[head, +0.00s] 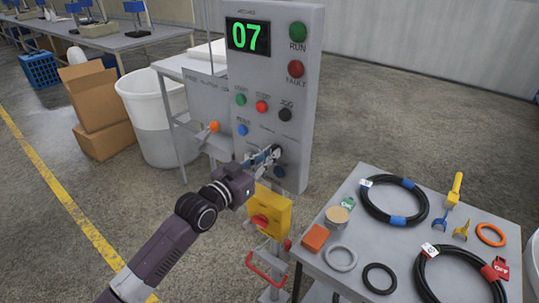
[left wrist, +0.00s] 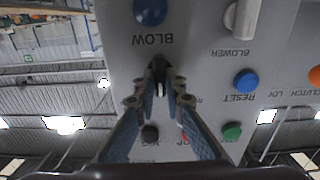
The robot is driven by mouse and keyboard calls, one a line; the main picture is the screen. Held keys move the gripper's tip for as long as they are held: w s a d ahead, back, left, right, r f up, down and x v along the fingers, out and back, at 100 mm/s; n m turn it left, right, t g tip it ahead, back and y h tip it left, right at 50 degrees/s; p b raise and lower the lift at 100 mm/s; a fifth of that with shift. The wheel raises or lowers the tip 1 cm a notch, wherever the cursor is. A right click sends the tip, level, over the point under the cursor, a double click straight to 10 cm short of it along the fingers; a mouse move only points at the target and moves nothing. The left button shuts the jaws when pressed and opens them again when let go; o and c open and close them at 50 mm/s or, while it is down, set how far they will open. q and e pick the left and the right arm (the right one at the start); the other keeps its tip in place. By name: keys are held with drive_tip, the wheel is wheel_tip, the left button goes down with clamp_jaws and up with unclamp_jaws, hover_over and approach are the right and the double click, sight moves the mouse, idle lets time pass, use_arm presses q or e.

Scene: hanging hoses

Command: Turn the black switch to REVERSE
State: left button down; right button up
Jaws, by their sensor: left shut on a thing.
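The black switch (left wrist: 159,66) is on the grey control panel (head: 262,60), between the BLOW label and the lower buttons in the left wrist view, which shows the panel upside down. My left gripper (head: 273,153) reaches the panel's lower part. Its two fingers, also in the left wrist view (left wrist: 160,84), are closed around the switch's knob, one on each side. The gripper hides the switch in the head view. The switch's position marks are covered or too small to read, so I cannot tell which way it points. My right gripper is in neither view.
Near my fingers are a blue BLOW button (left wrist: 150,11), a grey BLOWER switch (left wrist: 242,17) and a blue RESET button (left wrist: 246,81). A yellow box with a red knob (head: 271,210) stands below. A table with hoses (head: 350,198) is at the right.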

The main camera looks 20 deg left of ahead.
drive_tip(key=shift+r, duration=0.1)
use_arm(q)
drive_tip(key=n+p, duration=0.1)
drive_tip(key=n, duration=0.3)
drive_tip(key=n+p, duration=0.1)
drive_tip(key=n, duration=0.3)
drive_tip(key=shift+a+f+n, duration=0.1)
drive_tip(key=shift+a+n, duration=0.1)
drive_tip(key=shift+n, duration=0.1)
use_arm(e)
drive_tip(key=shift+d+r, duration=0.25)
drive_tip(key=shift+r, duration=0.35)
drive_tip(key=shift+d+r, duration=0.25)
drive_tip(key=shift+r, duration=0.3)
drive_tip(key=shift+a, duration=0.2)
use_arm(q)
drive_tip(key=c, duration=2)
unclamp_jaws()
